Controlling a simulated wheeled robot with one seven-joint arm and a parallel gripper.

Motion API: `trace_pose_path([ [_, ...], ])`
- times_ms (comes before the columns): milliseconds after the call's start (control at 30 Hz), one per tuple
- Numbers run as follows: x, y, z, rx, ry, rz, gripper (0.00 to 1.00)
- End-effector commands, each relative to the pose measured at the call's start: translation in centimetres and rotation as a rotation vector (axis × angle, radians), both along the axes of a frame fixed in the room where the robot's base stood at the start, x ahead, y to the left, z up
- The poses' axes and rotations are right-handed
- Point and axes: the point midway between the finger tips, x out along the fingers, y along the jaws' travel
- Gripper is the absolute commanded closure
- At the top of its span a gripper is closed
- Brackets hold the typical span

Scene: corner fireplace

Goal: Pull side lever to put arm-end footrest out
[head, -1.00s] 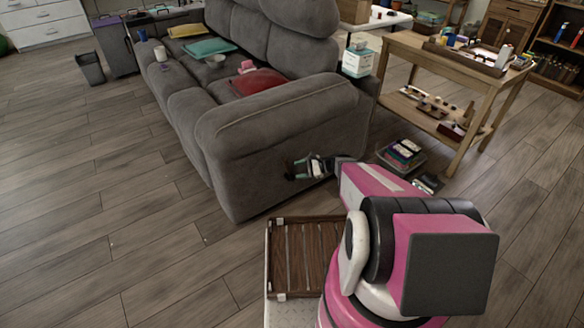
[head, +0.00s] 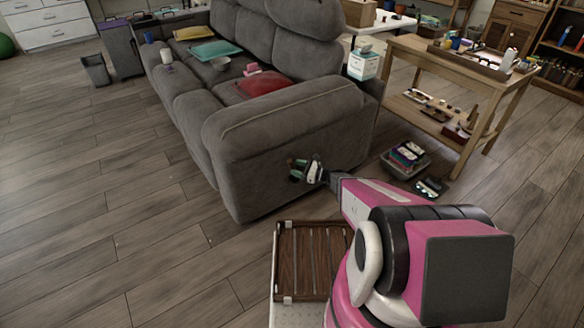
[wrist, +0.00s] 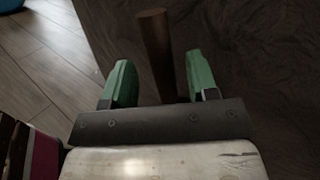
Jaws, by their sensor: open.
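The grey sofa (head: 275,130) stands with its near arm-end side facing me. The front at that end looks flush, with no footrest sticking out. My gripper (head: 301,171) is at the lower part of this side panel. In the wrist view my gripper (wrist: 160,82) has its two green fingertips spread wide. A brown wooden lever (wrist: 155,45) stands up between them, nearer the right finger, with gaps visible on both sides. The lever's lower end is hidden behind the gripper's palm plate. In the head view my gripper mostly covers the lever.
A wooden side table (head: 465,90) stands right of the sofa. A tray of small boxes (head: 407,160) is on the floor between them. The floor (head: 110,200) in front of the sofa is clear.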

Motion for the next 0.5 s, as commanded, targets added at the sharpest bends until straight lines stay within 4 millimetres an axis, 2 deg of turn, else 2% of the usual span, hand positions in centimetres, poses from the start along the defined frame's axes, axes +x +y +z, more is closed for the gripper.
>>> trace_pose_path([
  [33, 0.3, 0.8, -0.1, -0.001, -0.001, 0.002, 0.46],
  [200, 0.9, 2.4, 0.0, -0.001, -0.001, 0.001, 0.46],
  [500, 1.2, 3.0, 0.0, -0.001, -0.001, 0.0, 0.46],
])
